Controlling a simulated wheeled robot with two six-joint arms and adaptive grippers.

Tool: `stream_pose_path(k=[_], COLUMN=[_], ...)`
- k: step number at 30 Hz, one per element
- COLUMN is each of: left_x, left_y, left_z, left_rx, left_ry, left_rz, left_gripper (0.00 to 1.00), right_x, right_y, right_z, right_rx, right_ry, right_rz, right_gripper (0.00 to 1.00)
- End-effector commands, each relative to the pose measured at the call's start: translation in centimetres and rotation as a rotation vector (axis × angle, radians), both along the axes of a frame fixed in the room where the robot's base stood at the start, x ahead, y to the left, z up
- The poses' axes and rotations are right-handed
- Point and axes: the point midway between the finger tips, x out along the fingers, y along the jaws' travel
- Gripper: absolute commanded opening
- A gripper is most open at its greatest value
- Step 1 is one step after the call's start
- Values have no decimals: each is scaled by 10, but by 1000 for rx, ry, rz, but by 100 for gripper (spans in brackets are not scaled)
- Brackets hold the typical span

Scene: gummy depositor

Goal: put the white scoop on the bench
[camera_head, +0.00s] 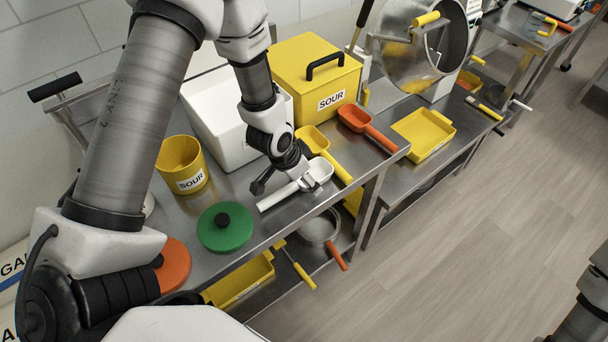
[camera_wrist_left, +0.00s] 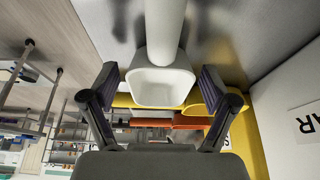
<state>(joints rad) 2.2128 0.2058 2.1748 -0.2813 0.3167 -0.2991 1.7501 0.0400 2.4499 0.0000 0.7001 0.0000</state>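The white scoop (camera_head: 319,172) appears to lie on the steel bench (camera_head: 232,268), its handle pointing to the lower left. My left gripper (camera_head: 284,184) is over it, pointing down, with its fingers spread. In the left wrist view the white scoop (camera_wrist_left: 161,88) shows between the two fingers (camera_wrist_left: 160,90), its handle running to the top of the picture. A gap shows on either side of the scoop, so the gripper is open. Whether the scoop touches the bench is partly hidden by the gripper. My right gripper is out of view; only part of that arm shows at lower right.
A yellow scoop (camera_head: 312,139) and an orange scoop (camera_head: 354,119) lie close beside it. A green lid (camera_head: 225,227), a yellow SOUR cup (camera_head: 181,157), a white bin (camera_head: 212,118) and a yellow SOUR box (camera_head: 292,62) crowd the bench. A yellow tray (camera_head: 446,127) sits farther right.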

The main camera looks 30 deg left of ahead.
Motion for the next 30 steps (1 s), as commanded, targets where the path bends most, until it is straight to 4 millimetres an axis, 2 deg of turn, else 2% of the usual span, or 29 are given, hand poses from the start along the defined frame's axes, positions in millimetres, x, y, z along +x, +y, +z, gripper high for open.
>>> stream_pose_path(k=[8, 11, 14, 18, 21, 24, 30], left_x=[0, -2, -7, -20, -29, -37, -43], left_y=[0, 1, 4, 8, 12, 15, 17], left_z=[1, 6, 22, 57, 85, 104, 113], left_rx=[0, 0, -2, -4, -4, -4, -1], left_ry=[0, -1, -5, -4, -3, 0, 0], left_rz=[1, 2, 4, 5, 4, 4, 2], left_gripper=[90, 90, 90, 90, 90, 90, 90], right_x=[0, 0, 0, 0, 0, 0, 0], right_y=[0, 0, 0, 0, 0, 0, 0], right_z=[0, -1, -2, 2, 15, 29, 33], right_rx=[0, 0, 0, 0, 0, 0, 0], right_ry=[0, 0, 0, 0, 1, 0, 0], right_rz=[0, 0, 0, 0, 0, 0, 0], right_gripper=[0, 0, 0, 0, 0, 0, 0])
